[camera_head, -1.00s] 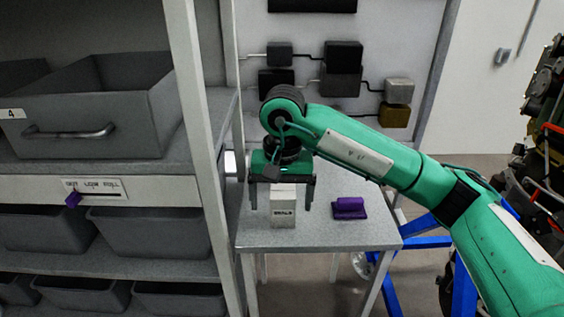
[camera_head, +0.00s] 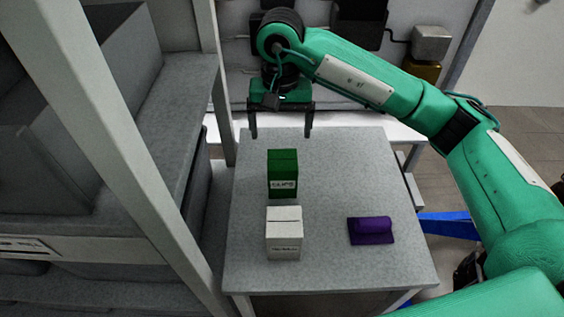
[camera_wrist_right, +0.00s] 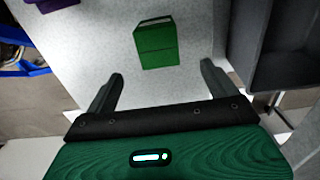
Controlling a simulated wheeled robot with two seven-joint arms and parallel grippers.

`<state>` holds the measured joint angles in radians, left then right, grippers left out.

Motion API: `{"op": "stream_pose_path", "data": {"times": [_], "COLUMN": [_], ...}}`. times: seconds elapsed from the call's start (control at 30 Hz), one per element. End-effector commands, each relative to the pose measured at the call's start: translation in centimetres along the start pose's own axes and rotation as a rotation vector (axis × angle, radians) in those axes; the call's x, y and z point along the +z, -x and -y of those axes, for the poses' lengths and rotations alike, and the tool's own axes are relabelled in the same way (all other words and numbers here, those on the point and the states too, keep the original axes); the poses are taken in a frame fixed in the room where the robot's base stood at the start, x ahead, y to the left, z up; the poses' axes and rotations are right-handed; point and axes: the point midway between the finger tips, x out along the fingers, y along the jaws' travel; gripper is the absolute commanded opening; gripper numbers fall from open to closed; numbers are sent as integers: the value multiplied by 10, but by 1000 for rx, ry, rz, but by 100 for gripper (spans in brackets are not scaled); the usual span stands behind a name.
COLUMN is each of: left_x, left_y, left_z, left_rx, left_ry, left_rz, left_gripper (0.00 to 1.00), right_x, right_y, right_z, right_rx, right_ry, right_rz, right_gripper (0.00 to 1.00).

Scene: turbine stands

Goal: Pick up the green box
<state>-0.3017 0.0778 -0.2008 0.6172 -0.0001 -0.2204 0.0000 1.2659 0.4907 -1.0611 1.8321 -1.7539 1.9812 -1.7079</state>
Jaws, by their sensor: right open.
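The green box (camera_head: 283,174) stands upright on the grey table (camera_head: 330,180), behind the white box (camera_head: 284,233) in the head view. In the right wrist view the green box (camera_wrist_right: 157,45) stands ahead of the fingertips, roughly between their lines. My right gripper (camera_head: 281,134) is open and empty. It is beyond the green box, over the table's far edge, and apart from it. In the right wrist view its two fingers (camera_wrist_right: 162,70) are spread wide. My left gripper is not in view.
A purple object (camera_head: 371,230) lies on the table to the right of the white box. A grey shelf unit with bins (camera_head: 100,90) stands close on the left. The right part of the table is mostly clear. Wall-mounted boxes (camera_head: 430,42) are behind.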

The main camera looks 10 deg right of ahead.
Motion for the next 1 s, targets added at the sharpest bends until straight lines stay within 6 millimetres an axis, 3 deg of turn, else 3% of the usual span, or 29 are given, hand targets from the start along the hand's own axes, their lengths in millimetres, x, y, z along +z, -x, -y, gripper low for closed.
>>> {"op": "stream_pose_path", "data": {"times": [0.1, 0.3, 0.6, 1.0], "left_x": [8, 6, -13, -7], "left_y": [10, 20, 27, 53], "left_z": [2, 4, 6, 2], "left_rx": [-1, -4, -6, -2], "left_ry": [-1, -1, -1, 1], "left_rz": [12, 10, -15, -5], "left_gripper": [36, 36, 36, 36], "right_x": [1, 1, 0, 0], "right_y": [-21, -56, -75, -119], "right_z": [-1, -1, -1, -3], "right_rx": [2, 1, 0, -1], "right_ry": [-2, -2, -1, -2], "right_rz": [4, 3, 2, 2], "right_gripper": [89, 89, 89, 89]}}
